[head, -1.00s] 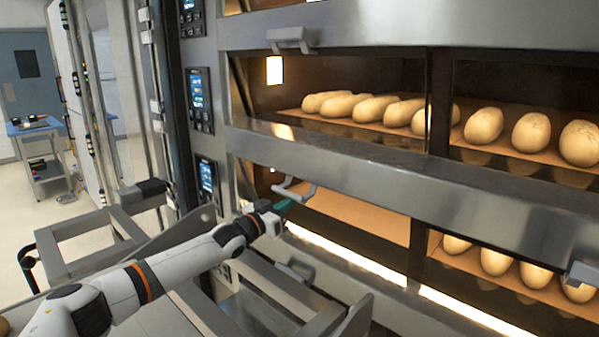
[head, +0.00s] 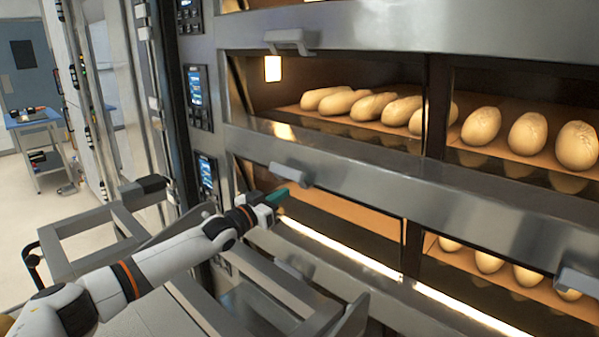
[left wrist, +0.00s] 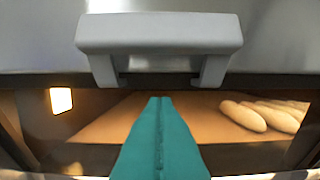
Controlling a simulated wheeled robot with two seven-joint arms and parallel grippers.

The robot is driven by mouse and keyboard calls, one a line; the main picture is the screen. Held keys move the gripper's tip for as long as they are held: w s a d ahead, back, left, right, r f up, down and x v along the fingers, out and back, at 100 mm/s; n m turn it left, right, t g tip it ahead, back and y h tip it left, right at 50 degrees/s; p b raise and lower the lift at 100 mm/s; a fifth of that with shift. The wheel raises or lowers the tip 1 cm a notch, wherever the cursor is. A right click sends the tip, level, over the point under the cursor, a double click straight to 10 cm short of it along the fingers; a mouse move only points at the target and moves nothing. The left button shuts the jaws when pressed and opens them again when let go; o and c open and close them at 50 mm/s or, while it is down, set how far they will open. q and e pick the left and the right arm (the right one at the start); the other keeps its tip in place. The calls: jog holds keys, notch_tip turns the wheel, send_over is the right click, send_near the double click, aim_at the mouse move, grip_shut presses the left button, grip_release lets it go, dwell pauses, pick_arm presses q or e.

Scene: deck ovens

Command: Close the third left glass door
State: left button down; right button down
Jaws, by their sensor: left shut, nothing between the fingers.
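The glass door of the lower left oven opening shows its grey handle (head: 291,174) just under the steel band, posed like the handle above it. The handle also shows large in the left wrist view (left wrist: 160,35), its two legs pointing down. My left gripper (head: 278,197), with teal fingers, is shut and empty just below the handle. In the left wrist view its fingertips (left wrist: 160,101) are below and between the handle's legs; contact cannot be told. My right gripper is not in view.
The oven above (head: 380,85) holds several loaves. More loaves (head: 490,262) lie in the lower right opening, with its handle (head: 578,283) at the right edge. Control panels (head: 207,175) line the left. A grey metal frame (head: 90,225) stands near my left arm.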

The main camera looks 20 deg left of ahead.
pick_arm(q)
jog(key=v, duration=0.5)
jog(key=shift+s+f, duration=0.1)
jog(key=shift+f, duration=0.25)
jog(key=shift+f, duration=0.1)
dwell(0.7)
